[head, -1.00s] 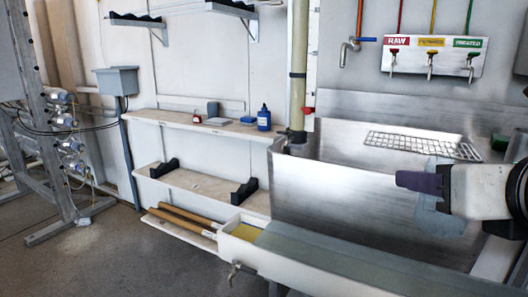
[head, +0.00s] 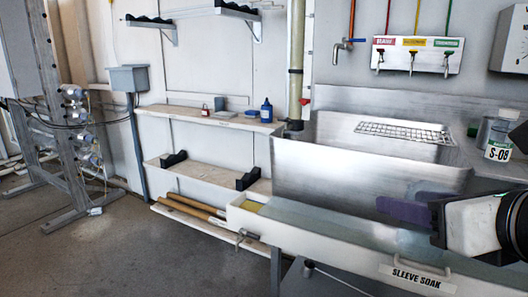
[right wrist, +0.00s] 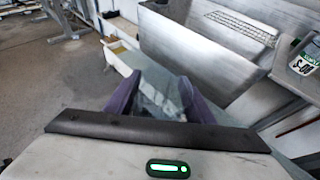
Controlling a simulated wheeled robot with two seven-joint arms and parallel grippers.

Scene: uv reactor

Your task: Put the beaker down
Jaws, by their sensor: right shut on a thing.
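My right gripper (head: 390,208) comes in from the right in the head view, with its purple fingers in front of the sink's front wall and above the long trough. It is shut on a clear glass beaker. The beaker shows between the purple fingers in the right wrist view (right wrist: 158,92), see-through and faint, its outline hard to make out. The gripper (right wrist: 157,85) points towards the trough in the wrist view. My left gripper is not in view.
A steel sink (head: 360,165) with a wire rack (head: 405,132) stands behind the gripper. A trough labelled SLEEVE SOAK (head: 420,278) runs along its front. Wall shelves (head: 210,120) hold small items, including a blue bottle (head: 266,112).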

